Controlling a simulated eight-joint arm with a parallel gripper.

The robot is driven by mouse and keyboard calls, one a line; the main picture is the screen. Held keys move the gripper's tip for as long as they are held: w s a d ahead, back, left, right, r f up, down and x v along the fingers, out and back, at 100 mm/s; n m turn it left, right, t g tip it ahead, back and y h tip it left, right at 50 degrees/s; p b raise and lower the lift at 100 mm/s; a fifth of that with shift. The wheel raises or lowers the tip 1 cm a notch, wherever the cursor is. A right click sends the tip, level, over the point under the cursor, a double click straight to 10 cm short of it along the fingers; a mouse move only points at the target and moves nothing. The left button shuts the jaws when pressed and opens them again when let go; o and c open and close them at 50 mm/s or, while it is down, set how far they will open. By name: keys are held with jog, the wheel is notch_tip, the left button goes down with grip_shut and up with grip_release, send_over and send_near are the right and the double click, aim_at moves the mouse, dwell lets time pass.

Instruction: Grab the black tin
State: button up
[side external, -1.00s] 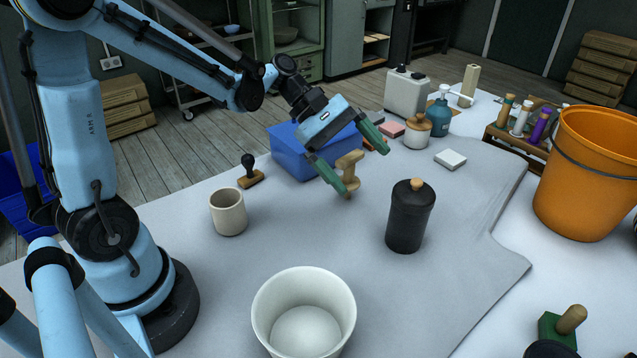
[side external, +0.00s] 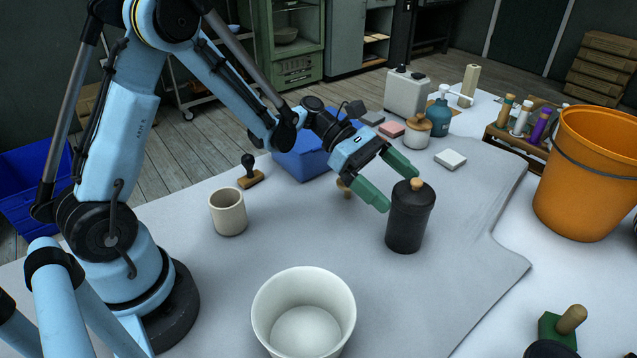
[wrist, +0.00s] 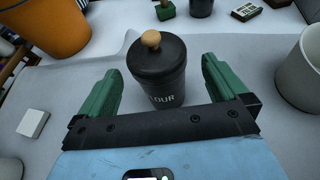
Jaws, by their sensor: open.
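The black tin (side external: 408,222) stands upright on the grey cloth, with a dark lid and a round wooden knob. In the wrist view the tin (wrist: 160,75) shows pale lettering, partly cut off, ending in "OUR". My gripper (side external: 399,183) is open, with its green fingers pointing at the tin from the left in the side view. In the wrist view the fingers of my gripper (wrist: 160,85) lie one on each side of the tin, with the tin between and ahead of them. I cannot tell whether either finger touches it.
A white bucket (side external: 303,297) stands in front and a beige cup (side external: 228,212) to the left. A blue box (side external: 300,160) and a mostly hidden wooden piece (side external: 344,188) are behind my gripper. An orange bucket (side external: 590,180) stands at right. The cloth right of the tin is clear.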

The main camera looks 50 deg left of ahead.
aim_at(428, 213)
jog(key=shift+x, duration=2.65)
jog(key=shift+w+a, duration=0.1)
jog(key=shift+w, duration=0.05)
jog(key=c, duration=1.8)
